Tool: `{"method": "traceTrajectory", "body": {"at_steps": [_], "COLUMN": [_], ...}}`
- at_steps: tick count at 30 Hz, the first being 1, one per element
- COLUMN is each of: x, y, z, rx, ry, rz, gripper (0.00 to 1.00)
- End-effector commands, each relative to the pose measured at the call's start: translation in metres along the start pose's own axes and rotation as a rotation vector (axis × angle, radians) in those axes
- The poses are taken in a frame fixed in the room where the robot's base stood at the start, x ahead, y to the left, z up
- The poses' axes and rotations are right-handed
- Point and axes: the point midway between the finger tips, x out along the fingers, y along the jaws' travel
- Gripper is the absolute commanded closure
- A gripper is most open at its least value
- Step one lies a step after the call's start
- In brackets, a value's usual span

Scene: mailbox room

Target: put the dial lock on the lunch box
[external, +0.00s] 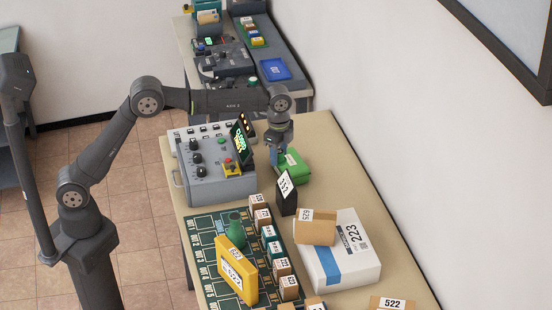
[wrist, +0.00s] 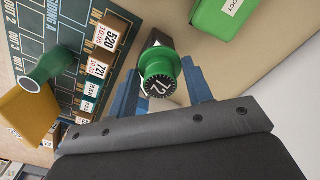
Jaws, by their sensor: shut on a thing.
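The dial lock (wrist: 158,82) is a round green piece with a black face reading 12. It sits between the two blue fingers of my gripper (wrist: 162,88), which is shut on it. In the external view my gripper (external: 275,155) points down over the table, and the lock is hard to make out there. The green box (external: 293,167) with a white label, apparently the lunch box, stands just right of my gripper. In the wrist view this green box (wrist: 226,14) is at the top right, apart from the lock.
A black piece with a white card (external: 287,192) stands close by. A green board (external: 205,235) carries several small boxes, a green vase-like piece (external: 236,230) and a yellow box (external: 237,270). A white parcel (external: 340,262) lies right of it. A grey control box (external: 212,180) stands left.

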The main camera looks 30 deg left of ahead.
Motion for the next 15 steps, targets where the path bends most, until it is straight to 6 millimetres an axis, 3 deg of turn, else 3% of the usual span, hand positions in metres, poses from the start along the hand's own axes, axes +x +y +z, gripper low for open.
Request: {"method": "traceTrajectory", "body": {"at_steps": [9,15], "x": [0.044,0.060], "y": [-0.068,-0.094], "z": [0.025,0.034], "rx": [-0.005,-0.002], "ry": [-0.002,0.000], "rz": [0.002,0.000], "gripper": [0.78,0.78]}}
